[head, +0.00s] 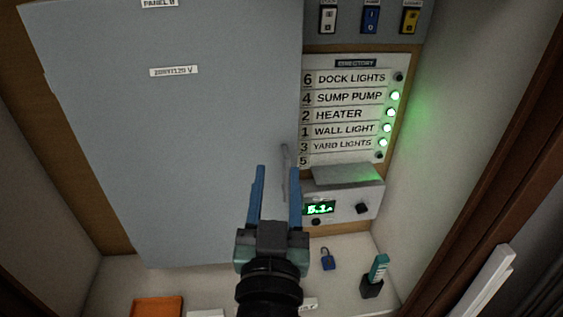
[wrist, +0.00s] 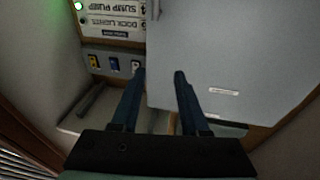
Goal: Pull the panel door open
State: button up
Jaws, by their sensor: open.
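The grey panel door (head: 180,120) fills the left and middle of the head view and looks closed. A slim grey handle (head: 286,160) stands near its right edge. My gripper (head: 278,172) is open, with its two blue fingers pointing up at the door's lower right part. The handle shows between the fingertips, close to the right one; I cannot tell whether they touch. In the wrist view the door (wrist: 225,65) is on the right, and its edge runs up between the open fingertips (wrist: 160,74). I see nothing held.
Right of the door are a directory board (head: 345,110) with several green lights, switches (head: 370,18) above it, and a meter box (head: 345,198) below. A blue padlock (head: 328,262), a teal item in a dark holder (head: 373,280) and an orange tray (head: 158,307) are lower down.

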jog(key=g, duration=0.2)
send_near(287, 177)
jog(key=w+p, duration=0.1)
jog(key=w, duration=0.2)
jog(key=w+d+p, duration=0.1)
jog(key=w+p, duration=0.1)
jog(key=w, duration=0.1)
jog(key=w+p, duration=0.1)
jog(key=w, duration=0.2)
jog(key=shift+d+p, duration=0.2)
jog(key=shift+p, duration=0.1)
jog(key=shift+w+d+f, duration=0.1)
jog(key=shift+w+f, duration=0.05)
jog(key=shift+w, duration=0.6)
grip_shut()
dwell(0.3)
